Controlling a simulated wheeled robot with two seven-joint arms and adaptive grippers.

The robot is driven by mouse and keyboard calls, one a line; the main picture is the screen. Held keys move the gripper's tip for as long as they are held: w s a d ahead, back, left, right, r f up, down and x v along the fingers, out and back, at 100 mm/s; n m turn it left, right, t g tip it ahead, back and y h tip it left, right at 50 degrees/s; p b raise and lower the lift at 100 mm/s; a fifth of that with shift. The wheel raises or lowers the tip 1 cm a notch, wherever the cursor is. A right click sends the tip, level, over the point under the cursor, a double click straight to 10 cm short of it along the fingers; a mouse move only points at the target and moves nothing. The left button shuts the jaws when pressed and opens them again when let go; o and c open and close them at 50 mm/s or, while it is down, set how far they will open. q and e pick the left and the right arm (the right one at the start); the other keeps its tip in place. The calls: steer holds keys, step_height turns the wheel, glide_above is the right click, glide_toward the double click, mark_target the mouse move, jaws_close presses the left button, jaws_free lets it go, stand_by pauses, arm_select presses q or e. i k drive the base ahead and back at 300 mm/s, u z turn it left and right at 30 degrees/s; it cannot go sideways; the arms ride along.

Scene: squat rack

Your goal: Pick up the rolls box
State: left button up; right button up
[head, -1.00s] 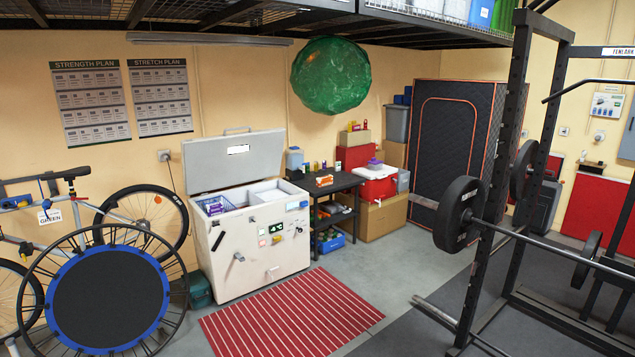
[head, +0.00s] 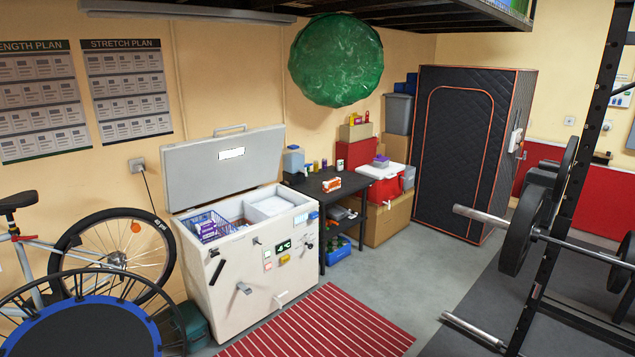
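No box is readable as the rolls box from here; the labels are too small. A small orange-and-white box (head: 332,184) lies on top of the black side table (head: 316,192). Purple packages (head: 207,230) sit in a basket at the left of the open chest freezer (head: 252,272). A small purple-topped item (head: 380,162) sits on the red and white cooler (head: 385,185). Neither of my grippers shows in the head view.
The freezer lid stands raised. A striped red mat (head: 318,328) lies in front of the freezer. A bike and trampoline (head: 85,335) stand at left; a barbell rack (head: 560,210) stands at right. Grey floor (head: 425,272) is clear between mat and rack.

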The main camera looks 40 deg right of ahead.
mark_target(332, 185)
steer(key=i, duration=1.65)
steer(key=z, duration=1.95)
steer(key=i, duration=1.35)
steer(key=z, duration=0.55)
steer(key=i, duration=4.15)
steer(key=u, duration=2.3)
